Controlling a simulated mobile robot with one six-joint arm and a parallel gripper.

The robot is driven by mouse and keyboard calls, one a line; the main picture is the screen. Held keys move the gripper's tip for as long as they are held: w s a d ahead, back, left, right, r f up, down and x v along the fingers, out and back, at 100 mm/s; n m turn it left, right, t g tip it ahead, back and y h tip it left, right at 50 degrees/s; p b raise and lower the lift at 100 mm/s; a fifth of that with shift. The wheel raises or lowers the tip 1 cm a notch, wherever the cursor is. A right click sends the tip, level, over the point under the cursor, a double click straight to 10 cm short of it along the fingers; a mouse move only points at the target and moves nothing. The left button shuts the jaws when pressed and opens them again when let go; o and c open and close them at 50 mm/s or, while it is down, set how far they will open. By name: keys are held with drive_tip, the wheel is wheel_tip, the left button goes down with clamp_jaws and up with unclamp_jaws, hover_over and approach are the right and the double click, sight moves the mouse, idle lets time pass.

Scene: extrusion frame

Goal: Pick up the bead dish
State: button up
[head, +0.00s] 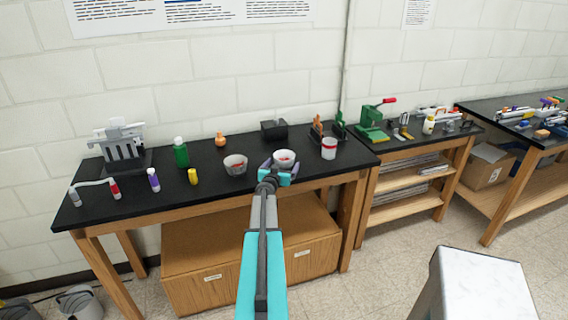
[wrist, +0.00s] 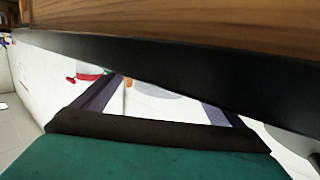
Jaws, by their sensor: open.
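A white dish (head: 285,155) with red contents sits near the front edge of the black-topped bench. A second, greyer ribbed bowl (head: 235,160), also with red in it, stands left of it. Which is the bead dish is not labelled. My gripper (head: 280,168) is open at the white dish, its fingers reaching toward the dish's near side; I cannot tell whether they touch it. In the wrist view, my open gripper (wrist: 155,108) has a pale rounded form, likely the white dish (wrist: 152,89), between its fingers, partly hidden by the dark bench edge.
A white tub with a red band (head: 329,149) stands close right of the dish. A yellow bottle (head: 193,177), purple bottle (head: 153,180) and green bottle (head: 181,153) stand left. A black box (head: 274,130) is behind. The bench edge (wrist: 190,65) crosses the wrist view.

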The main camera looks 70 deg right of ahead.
sight(286, 156)
drive_tip(key=shift+w+d+f+p, duration=0.15)
drive_tip(key=shift+d, duration=0.7)
drive_tip(key=shift+w+d+f+p, duration=0.15)
drive_tip(key=shift+w+d+p, duration=0.05)
drive_tip(key=shift+d, duration=0.6)
drive_tip(key=shift+w+d+f+p, duration=0.15)
drive_tip(key=shift+d, duration=0.7)
drive_tip(key=c, duration=1.1)
drive_tip(key=shift+r, duration=0.1)
wheel_tip(286, 156, up, 10)
drive_tip(key=shift+f+p, duration=0.1)
drive_tip(key=shift+p, duration=1.1)
